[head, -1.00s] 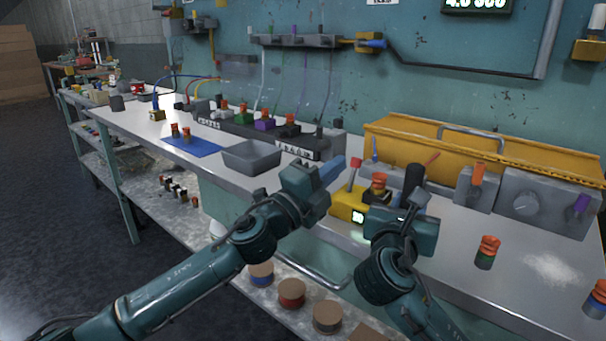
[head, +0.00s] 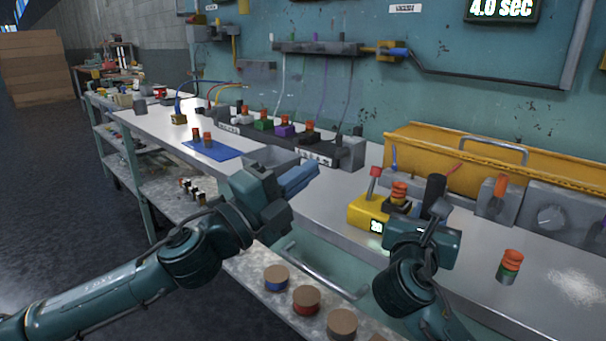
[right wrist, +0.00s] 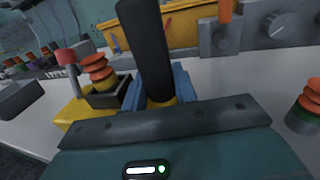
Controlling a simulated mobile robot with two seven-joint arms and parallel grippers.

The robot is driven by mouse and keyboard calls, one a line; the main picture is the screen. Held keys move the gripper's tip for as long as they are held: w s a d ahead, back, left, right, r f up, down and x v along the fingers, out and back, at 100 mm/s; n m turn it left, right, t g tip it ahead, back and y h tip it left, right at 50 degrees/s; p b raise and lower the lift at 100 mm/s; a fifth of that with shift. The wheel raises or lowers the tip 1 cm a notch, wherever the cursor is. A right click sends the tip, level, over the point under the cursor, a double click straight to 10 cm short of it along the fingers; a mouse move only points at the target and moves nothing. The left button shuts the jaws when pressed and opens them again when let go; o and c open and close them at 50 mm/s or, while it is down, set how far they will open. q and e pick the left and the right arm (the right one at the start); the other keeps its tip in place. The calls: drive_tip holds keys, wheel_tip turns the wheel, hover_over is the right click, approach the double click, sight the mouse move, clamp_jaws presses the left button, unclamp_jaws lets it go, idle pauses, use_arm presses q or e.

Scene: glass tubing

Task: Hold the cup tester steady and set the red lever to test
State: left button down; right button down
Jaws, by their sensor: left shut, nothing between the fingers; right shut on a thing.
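The yellow cup tester (head: 363,212) stands on the bench with a small lit display. Its red-tipped lever (head: 375,172) points up, leaning slightly right in the head view. An orange ribbed cup (head: 399,192) sits in the tester's dark holder. In the right wrist view my right gripper (right wrist: 160,98) is shut around the tester's black handle (right wrist: 146,45), a blue finger on each side; in the head view its palm hides the fingers. My left gripper (head: 300,179) is shut and empty, left of the tester and apart from the lever.
A grey tray (head: 268,160) lies behind my left gripper. A yellow toolbox (head: 480,165) and a grey dial box (head: 552,212) stand behind the tester. An orange-and-green stack (head: 510,266) stands to the right. Open bench lies between it and the tester.

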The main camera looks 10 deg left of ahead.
drive_tip(key=c, duration=1)
unclamp_jaws()
